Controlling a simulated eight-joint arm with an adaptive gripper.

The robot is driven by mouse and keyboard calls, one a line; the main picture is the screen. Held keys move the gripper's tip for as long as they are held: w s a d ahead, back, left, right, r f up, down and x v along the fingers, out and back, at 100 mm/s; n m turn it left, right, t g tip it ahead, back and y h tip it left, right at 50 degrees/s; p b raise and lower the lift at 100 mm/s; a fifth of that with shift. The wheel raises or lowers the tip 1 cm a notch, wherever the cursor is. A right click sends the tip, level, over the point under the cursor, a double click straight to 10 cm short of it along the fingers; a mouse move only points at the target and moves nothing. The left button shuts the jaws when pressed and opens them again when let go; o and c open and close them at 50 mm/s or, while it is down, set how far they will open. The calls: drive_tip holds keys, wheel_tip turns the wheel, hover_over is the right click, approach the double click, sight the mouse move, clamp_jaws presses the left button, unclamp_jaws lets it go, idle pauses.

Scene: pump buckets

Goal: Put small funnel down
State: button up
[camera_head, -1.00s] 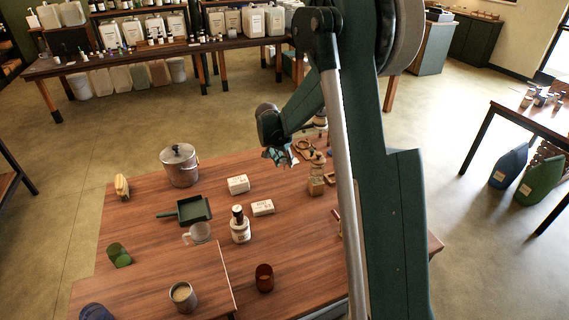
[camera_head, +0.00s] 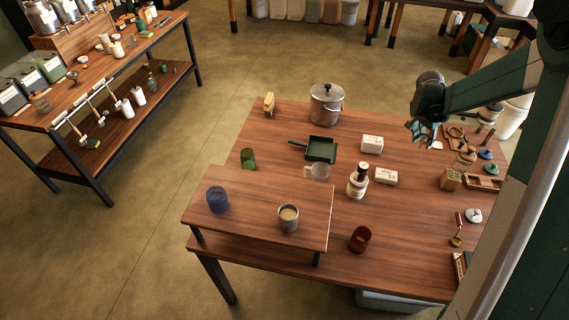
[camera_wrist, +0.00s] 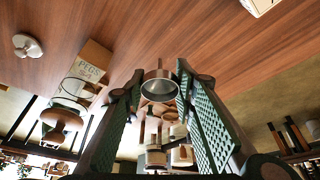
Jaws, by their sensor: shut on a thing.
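The small funnel (camera_wrist: 160,86) shows in the wrist view as a silver metal piece with a round open rim, between the tips of my gripper (camera_wrist: 163,95). The green ridged fingers stand on either side of it, shut on it. In the head view my gripper (camera_head: 421,132) hangs above the right back part of the wooden table (camera_head: 270,145). The funnel is too small and covered there to make out clearly.
Near my gripper are two white boxes (camera_head: 372,144), a wooden box (camera_head: 450,179) and several small jars. A lidded pot (camera_head: 327,104), a green pan (camera_head: 321,149) and a white bottle (camera_head: 357,181) stand further left. Bare tabletop lies around the red cup (camera_head: 360,239).

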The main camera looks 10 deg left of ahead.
drive_tip(key=s+a+n+t+y, duration=0.15)
drive_tip(key=a+n, duration=0.25)
drive_tip(key=a, duration=2.6)
drive_tip(key=s+a+n, duration=0.1)
drive_tip(key=s+a, duration=0.2)
drive_tip(key=a, duration=0.5)
drive_tip(key=s+a+n, duration=0.1)
drive_tip(key=s+a, duration=0.3)
drive_tip(key=a, duration=0.5)
drive_tip(key=s+a+n+y, duration=0.1)
drive_tip(key=s+a+n, duration=0.1)
drive_tip(key=a, duration=0.7)
drive_tip(key=shift+s+r, duration=0.15)
drive_tip(key=shift+s, duration=0.75)
drive_tip(key=shift+f+b, duration=0.7)
drive_tip(key=shift+f, duration=2.4)
drive_tip(key=shift+f+b, duration=0.3)
drive_tip(key=shift+f, duration=1.6)
drive_tip(key=shift+f, duration=0.15)
